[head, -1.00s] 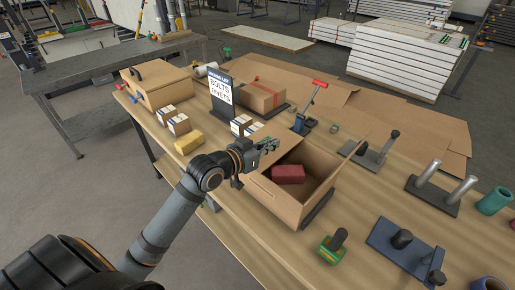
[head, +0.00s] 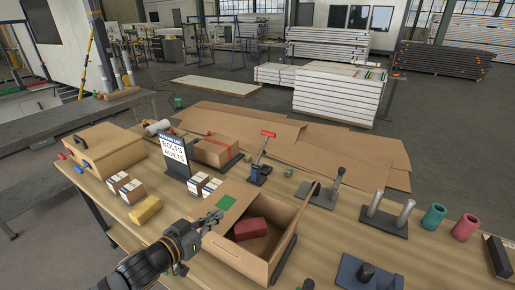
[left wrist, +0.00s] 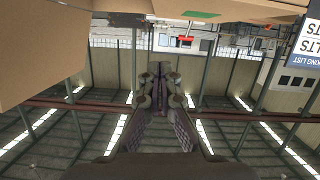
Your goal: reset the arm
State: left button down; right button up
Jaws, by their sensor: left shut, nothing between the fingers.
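My left gripper (head: 213,219) is shut and empty. In the head view it shows at the left edge of the open cardboard box (head: 231,254); whether it touches the box is not clear. A dark red block (head: 251,228) lies inside the box. A cardboard surface (left wrist: 45,45) fills the upper left of that view. My right gripper is not in view.
A red-handled clamp (head: 261,162) and post fixtures (head: 386,218) stand behind and right of the box.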

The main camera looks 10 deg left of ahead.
pick_arm(q)
jog(key=s+a+f+n+g+y, duration=0.2)
jog(key=s+a+f+g+y, duration=0.3)
jog(key=f, duration=0.5)
jog(key=s+d+f+g+y, duration=0.15)
jog(key=s+f+g, duration=0.45)
jog(key=s, duration=0.6)
notch_tip(320, 180, down, 28)
jog(key=s+a+g, duration=0.1)
jog(key=s+a, duration=0.1)
jog(key=s, duration=0.1)
jog(key=s+a+f+g, duration=0.1)
jog(key=s+f, duration=1.4)
jog(key=s, duration=0.2)
jog(key=shift+s+a+f+n, duration=0.2)
jog(key=shift+s+a+n, duration=0.1)
jog(key=shift+s, duration=0.1)
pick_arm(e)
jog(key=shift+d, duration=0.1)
pick_arm(q)
jog(key=shift+h, duration=0.25)
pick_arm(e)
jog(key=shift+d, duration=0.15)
